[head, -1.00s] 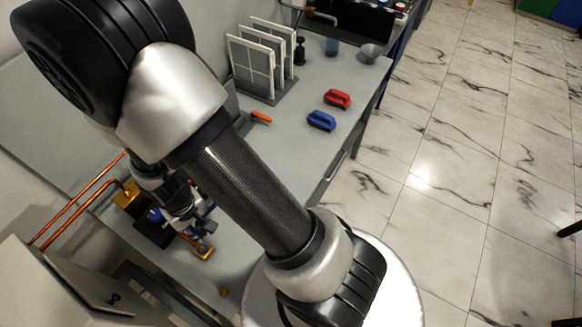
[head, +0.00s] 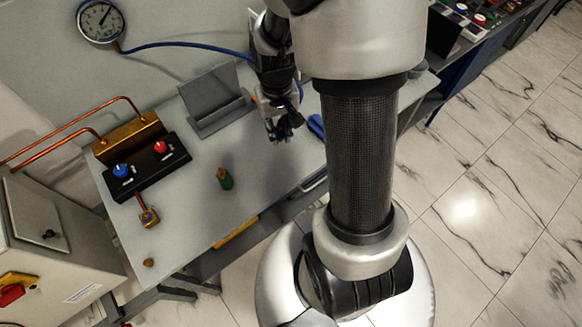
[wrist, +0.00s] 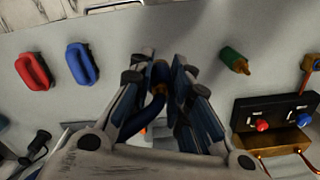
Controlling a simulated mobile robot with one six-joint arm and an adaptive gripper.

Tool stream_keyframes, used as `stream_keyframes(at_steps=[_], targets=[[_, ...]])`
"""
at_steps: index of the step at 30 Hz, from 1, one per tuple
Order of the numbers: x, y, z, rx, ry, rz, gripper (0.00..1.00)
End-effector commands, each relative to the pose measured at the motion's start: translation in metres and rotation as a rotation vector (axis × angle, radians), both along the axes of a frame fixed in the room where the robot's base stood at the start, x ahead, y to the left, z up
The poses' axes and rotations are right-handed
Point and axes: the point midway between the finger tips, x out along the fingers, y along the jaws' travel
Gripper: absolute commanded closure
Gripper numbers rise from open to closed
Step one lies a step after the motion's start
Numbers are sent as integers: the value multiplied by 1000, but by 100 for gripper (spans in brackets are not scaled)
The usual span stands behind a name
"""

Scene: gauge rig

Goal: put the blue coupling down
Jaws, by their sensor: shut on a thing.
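My gripper (head: 277,138) is over the right part of the grey bench in the head view, to the right of the black valve block. In the wrist view my gripper (wrist: 159,68) is shut on the blue coupling (wrist: 158,78), a brass-coloured end with a blue hose behind it. The fingers hide much of it. The blue hose (head: 190,45) runs from the round gauge (head: 101,20) to behind my arm. I cannot tell the coupling's exact height above the bench.
The black valve block (head: 147,168) has blue and red knobs. A grey angled stand (head: 213,99) is behind. Red (wrist: 34,71) and blue (wrist: 82,64) handled things lie opposite. Bench between is clear.

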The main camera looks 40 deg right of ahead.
Motion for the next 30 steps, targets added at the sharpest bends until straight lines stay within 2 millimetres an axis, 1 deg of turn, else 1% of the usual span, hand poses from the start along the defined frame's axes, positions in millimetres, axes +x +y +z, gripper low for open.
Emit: stream_keyframes(at_steps=[1,2,9,12,15,18,23,25,30], targets=[[-1,0,-12,2,6,0,100],[-2,0,-19,2,7,0,100],[-2,1,-86,3,9,0,100],[-2,1,-112,3,8,0,100],[-2,1,-133,2,6,0,100],[-1,1,-145,1,4,0,100],[0,0,-154,1,2,0,100],[-1,0,-161,1,3,-1,100],[-1,1,-188,1,4,-1,100]])
